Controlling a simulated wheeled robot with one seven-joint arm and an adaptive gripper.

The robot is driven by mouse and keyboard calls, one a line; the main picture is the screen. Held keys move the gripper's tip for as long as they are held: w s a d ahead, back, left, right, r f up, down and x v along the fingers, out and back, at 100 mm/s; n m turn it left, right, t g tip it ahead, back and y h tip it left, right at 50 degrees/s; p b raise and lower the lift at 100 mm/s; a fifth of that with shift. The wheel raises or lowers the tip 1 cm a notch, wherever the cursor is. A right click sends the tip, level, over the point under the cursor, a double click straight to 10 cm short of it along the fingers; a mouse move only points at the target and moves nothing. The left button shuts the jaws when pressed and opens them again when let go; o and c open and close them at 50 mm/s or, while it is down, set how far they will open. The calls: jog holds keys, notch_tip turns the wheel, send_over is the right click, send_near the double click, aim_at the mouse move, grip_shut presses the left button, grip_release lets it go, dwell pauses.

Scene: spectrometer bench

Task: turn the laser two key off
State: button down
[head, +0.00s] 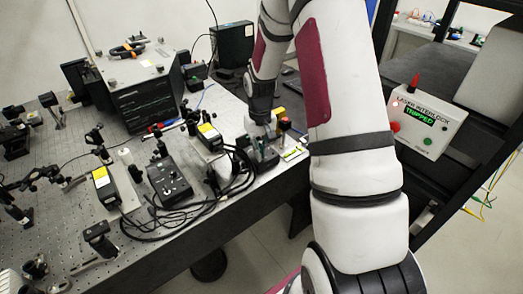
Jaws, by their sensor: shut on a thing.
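My gripper (262,150) is at the front right of the optical bench, seen from behind and above. It is shut on a small part at a dark control unit (268,165), most likely the laser two key. The fingers hide the key, so its turn cannot be read. A red button on a yellow base (285,124) stands just behind and right of the gripper. A black box with a yellow label (210,133) stands to its left. Another such box (105,187) is farther left, with a black knobbed controller (170,183) between them.
Black cables (205,205) loop across the bench's front edge. A white interlock box (428,118) at the right reads "TRIPPED" in green, with a red light. A large instrument (145,105) and several optic mounts fill the bench (45,150).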

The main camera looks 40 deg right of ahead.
jog(key=shift+n+p, duration=0.3)
jog(key=shift+n, duration=1.3)
jog(key=c, duration=1.8)
grip_release()
notch_tip(320, 180, up, 12)
jog(key=shift+r, duration=0.1)
